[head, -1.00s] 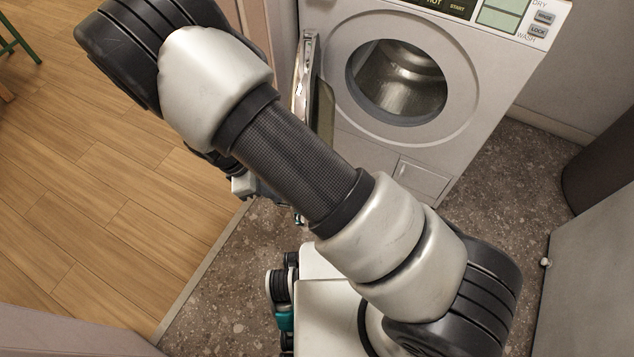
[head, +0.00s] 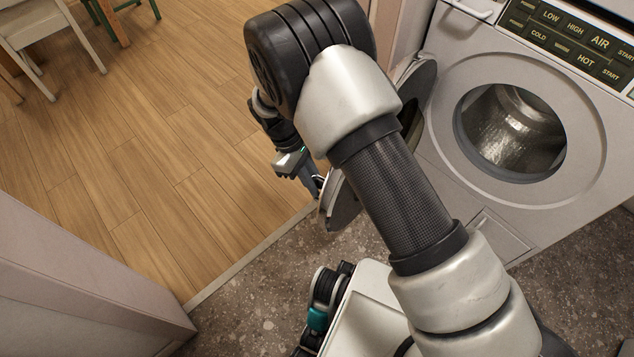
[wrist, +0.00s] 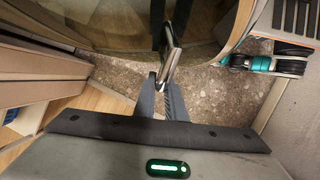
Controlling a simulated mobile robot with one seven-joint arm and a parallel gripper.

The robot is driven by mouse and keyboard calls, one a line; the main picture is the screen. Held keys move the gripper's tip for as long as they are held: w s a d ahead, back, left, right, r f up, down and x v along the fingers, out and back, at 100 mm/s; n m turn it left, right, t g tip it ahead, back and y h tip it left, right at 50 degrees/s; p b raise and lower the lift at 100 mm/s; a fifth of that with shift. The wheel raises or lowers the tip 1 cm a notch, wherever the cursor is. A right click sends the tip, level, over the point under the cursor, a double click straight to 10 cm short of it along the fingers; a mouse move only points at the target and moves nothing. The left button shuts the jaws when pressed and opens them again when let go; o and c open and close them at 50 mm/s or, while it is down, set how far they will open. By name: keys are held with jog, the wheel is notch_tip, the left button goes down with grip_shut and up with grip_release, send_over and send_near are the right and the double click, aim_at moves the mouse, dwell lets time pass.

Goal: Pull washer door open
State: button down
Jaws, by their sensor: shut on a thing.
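The washer (head: 590,195) stands at the right of the head view, with its round drum opening uncovered. Its round door (head: 341,210) is swung wide open to the left and is partly hidden behind my arm. In the wrist view the door's glass (wrist: 110,22) fills the upper part. My gripper (head: 315,184) is at the door's outer edge in the head view. In the wrist view my gripper (wrist: 168,84) is shut on the metal door handle (wrist: 172,56), which stands between the fingertips.
The wooden floor (head: 150,150) to the left is open. A pale wall end (head: 80,270) stands at the lower left. A white chair (head: 45,30) and green-legged furniture are far off at the upper left. Speckled floor (head: 260,285) lies in front of the washer.

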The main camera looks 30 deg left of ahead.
jog(key=c, duration=1.8)
grip_release()
jog(key=p+v, duration=0.3)
jog(key=v, duration=1.4)
jog(key=shift+r, duration=0.2)
